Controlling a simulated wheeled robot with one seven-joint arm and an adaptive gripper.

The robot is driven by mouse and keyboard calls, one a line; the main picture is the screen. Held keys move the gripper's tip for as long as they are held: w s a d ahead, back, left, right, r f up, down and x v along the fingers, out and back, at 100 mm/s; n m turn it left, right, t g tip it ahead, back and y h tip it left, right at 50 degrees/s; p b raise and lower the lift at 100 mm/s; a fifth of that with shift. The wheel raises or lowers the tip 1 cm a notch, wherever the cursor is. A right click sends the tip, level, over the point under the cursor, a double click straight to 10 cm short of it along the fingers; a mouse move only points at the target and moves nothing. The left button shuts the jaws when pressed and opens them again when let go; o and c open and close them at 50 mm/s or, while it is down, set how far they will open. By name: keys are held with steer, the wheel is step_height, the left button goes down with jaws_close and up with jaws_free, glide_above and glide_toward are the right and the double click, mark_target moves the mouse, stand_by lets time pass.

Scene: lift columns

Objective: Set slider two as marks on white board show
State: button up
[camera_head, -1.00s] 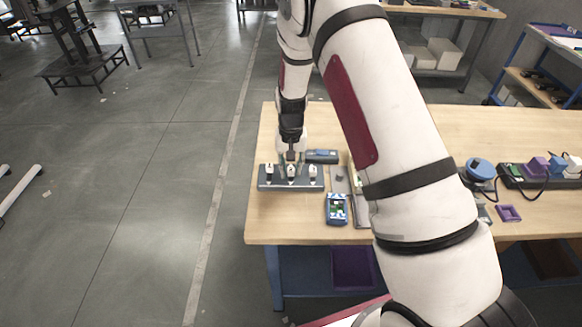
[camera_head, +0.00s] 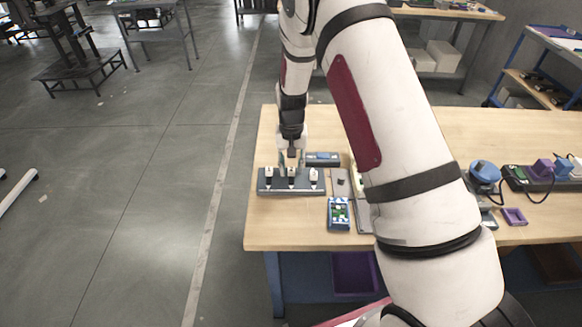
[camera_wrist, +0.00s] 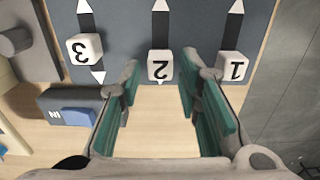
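The grey slider board (camera_head: 277,188) lies at the table's left end, also in the wrist view (camera_wrist: 205,25). In the wrist view slider two (camera_wrist: 160,66) is a white cube marked 2, at the lower end of its arrow-tipped track. Slider one (camera_wrist: 233,66) sits level with it at right; slider three (camera_wrist: 85,48) sits slightly higher at left. My gripper (camera_wrist: 160,80) is open and empty, its green-padded fingers either side of slider two with gaps; I cannot tell its height above the board. In the head view my gripper (camera_head: 291,154) is over the board's far side. I cannot make out the white board.
A blue handheld device (camera_head: 339,214) lies right of the board. A dark box with a blue switch (camera_head: 322,158) lies behind it, also in the wrist view (camera_wrist: 75,112). My arm hides the table's middle.

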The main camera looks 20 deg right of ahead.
steer(key=shift+s+a+r, duration=0.1)
steer(key=shift+s, duration=0.05)
step_height(320, 180, up, 12)
stand_by(0.7)
step_height(320, 180, up, 9)
steer(key=t, duration=0.1)
glide_above(291, 168)
steer(key=s, duration=0.4)
steer(key=s+r+n+t, duration=0.2)
steer(key=s+r, duration=0.7)
steer(key=s+r+t, duration=0.1)
steer(key=s+r, duration=0.1)
steer(key=s, duration=0.7)
steer(key=s+r+n+t, duration=0.1)
steer(key=s+r, duration=0.2)
steer(key=s, duration=0.6)
steer(key=shift+a+n+t, duration=0.2)
steer(key=shift+n+t, duration=0.1)
